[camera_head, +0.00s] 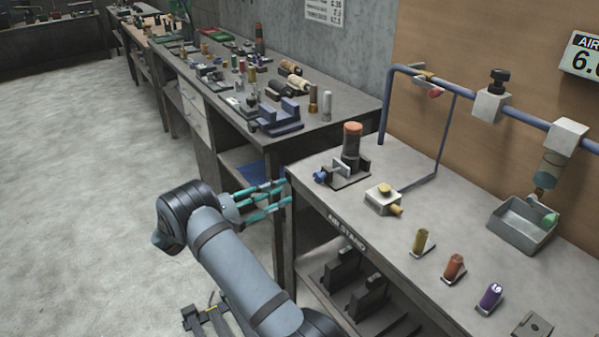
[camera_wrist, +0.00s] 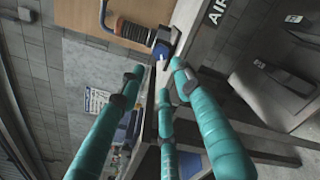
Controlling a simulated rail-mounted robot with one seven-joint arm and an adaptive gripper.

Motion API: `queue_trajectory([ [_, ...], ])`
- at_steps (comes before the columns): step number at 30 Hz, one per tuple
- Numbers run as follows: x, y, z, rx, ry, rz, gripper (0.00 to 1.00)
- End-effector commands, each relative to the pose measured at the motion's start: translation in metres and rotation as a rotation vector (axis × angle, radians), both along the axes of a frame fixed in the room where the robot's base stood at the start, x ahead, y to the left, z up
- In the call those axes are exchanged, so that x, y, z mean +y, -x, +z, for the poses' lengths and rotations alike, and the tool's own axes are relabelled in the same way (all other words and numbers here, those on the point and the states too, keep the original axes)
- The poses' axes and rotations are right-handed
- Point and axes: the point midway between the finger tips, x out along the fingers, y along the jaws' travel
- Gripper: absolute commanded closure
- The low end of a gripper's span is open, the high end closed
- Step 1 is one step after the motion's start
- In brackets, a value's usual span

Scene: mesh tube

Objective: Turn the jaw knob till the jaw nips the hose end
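A dark upright cylinder with an orange top (camera_head: 352,142) stands in a small dark clamp fixture (camera_head: 345,177) at the near left corner of the air stand. It appears to be the hose end. A blue knob (camera_head: 320,177) sits on the fixture's left side, and a pale jaw bar shows beside the cylinder. My gripper (camera_head: 284,192), with three teal fingers, is open and empty, left of the knob and apart from it. In the wrist view my gripper (camera_wrist: 150,58) has spread fingers, with the blue knob (camera_wrist: 162,49) beyond them. Whether the jaw touches the hose is too small to tell.
The air stand bench (camera_head: 455,235) carries a brass-knobbed block (camera_head: 383,198), several coloured plugs and a metal tray (camera_head: 522,222). A blue pipe (camera_head: 460,101) runs above it. A crowded workbench (camera_head: 350,106) stands behind. Open floor (camera_head: 90,200) lies left.

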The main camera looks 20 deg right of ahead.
Motion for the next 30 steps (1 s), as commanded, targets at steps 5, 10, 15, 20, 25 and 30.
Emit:
queue_trajectory([
  [5, -0.009, 0.001, 0.005, 0.179, 0.030, -0.002, 0.67],
  [10, -0.030, -0.002, 0.000, 0.201, 0.034, -0.004, 0.67],
  [15, -0.062, -0.007, 0.001, 0.199, 0.033, -0.005, 0.67],
  [20, -0.088, -0.012, 0.000, 0.196, 0.033, -0.003, 0.67],
  [25, -0.105, -0.015, 0.000, 0.196, 0.034, -0.001, 0.67],
  [30, -0.109, -0.016, -0.001, 0.195, 0.033, 0.000, 0.67],
])
